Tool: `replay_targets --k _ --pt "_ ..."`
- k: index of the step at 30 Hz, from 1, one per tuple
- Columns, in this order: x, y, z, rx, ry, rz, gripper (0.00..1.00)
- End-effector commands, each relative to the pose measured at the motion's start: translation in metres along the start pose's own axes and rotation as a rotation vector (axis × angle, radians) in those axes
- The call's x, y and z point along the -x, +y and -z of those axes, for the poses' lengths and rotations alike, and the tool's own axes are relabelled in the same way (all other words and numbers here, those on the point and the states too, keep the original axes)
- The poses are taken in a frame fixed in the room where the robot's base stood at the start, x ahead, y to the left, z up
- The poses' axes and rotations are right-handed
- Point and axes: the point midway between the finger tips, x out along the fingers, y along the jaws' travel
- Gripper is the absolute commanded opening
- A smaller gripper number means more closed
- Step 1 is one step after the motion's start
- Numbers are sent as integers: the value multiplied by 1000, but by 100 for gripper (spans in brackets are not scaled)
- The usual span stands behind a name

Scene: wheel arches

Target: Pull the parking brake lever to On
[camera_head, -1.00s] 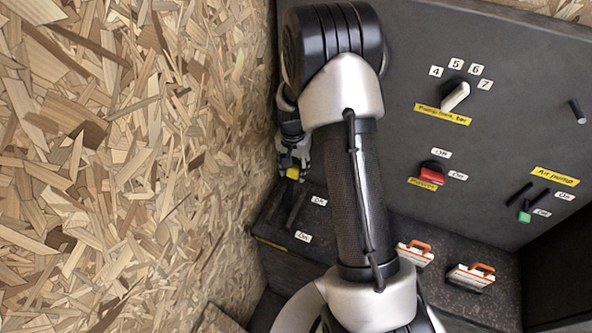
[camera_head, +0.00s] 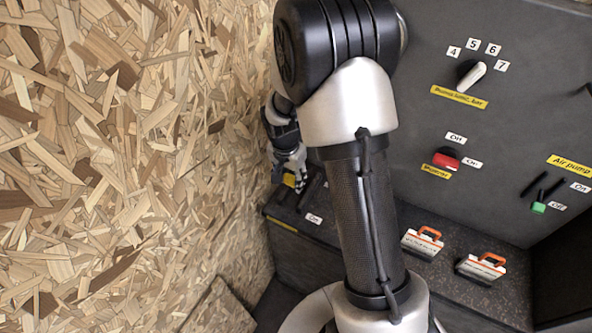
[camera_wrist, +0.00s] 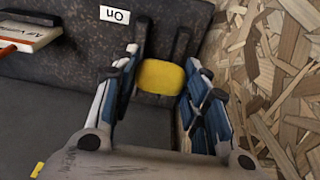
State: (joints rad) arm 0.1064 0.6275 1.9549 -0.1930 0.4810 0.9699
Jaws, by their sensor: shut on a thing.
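The parking brake lever's yellow knob (camera_wrist: 160,77) sits between the two fingers of my gripper (camera_wrist: 158,92) in the wrist view, and the fingers are shut on it. In the head view the yellow knob (camera_head: 289,180) shows partly beneath my gripper (camera_head: 286,176), at the left end of the dark ledge. An On label (camera_head: 313,218) lies on the ledge near the lever; it also shows upside down in the wrist view (camera_wrist: 115,15). The lever's shaft is mostly hidden by the knob and fingers.
A chipboard wall (camera_head: 140,150) stands close on the left of my gripper. Two boxes with orange handles (camera_head: 422,242) (camera_head: 482,267) stand on the ledge to the right. The upright panel (camera_head: 540,100) carries a white-pointer knob (camera_head: 472,76), a red switch (camera_head: 446,159) and a green-tipped lever (camera_head: 538,207).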

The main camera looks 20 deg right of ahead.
Motion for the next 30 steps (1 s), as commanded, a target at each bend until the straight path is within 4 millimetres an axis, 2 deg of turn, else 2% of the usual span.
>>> replay_targets --k 1,10,26,27,30 --pt "-5 2 -7 1 -6 -6 0" --pt "-10 2 -23 0 -9 -8 0" --pt "-12 2 -27 1 -13 -11 0" --pt "-12 2 -27 1 -13 -11 44" --pt "-11 2 -26 1 -9 -8 51"
